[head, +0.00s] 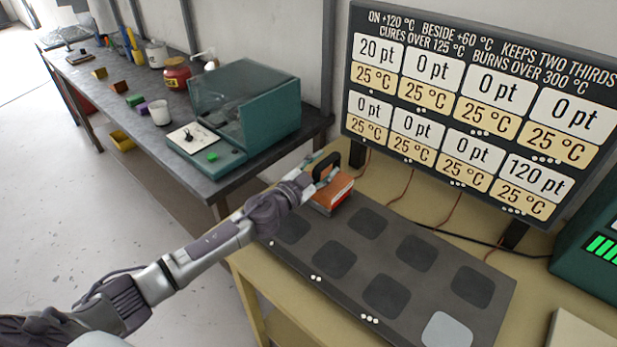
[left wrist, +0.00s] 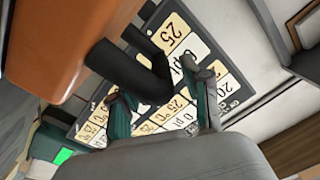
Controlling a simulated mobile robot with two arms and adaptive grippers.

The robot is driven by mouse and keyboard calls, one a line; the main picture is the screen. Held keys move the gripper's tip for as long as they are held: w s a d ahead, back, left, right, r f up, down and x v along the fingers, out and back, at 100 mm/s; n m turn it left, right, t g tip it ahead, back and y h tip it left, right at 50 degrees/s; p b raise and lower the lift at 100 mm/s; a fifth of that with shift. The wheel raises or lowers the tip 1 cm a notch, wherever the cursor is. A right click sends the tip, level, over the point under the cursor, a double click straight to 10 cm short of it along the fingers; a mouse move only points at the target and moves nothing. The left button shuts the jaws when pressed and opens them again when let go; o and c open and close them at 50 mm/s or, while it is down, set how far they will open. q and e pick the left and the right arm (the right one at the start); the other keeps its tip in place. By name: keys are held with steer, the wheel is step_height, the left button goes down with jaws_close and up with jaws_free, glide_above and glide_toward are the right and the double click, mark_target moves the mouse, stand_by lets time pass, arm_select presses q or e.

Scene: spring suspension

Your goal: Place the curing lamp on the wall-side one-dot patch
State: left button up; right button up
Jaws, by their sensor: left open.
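The curing lamp (head: 333,196) is an orange box with a black handle on top. It sits at the left end of the wall-side row on the dark mat (head: 345,285); the patch spot beneath it is hidden. My left gripper (head: 314,170) is at the lamp's handle, with its jaws open. In the left wrist view, the open fingers (left wrist: 165,100) show on either side of the black handle (left wrist: 140,72), and the orange body (left wrist: 70,40) fills the upper left. I cannot tell whether a finger touches the handle. My right gripper is out of view.
Several dark patches and one pale grey patch (head: 447,330) lie on the mat. A display board (head: 470,110) stands behind, with cables below it. A teal machine (head: 245,110) stands on the grey bench at left; a green device (head: 595,250) is at right.

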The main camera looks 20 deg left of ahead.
arm_select(q)
steer(key=b+v, duration=0.2)
steer(key=v, duration=0.8)
steer(key=shift+s, duration=0.25)
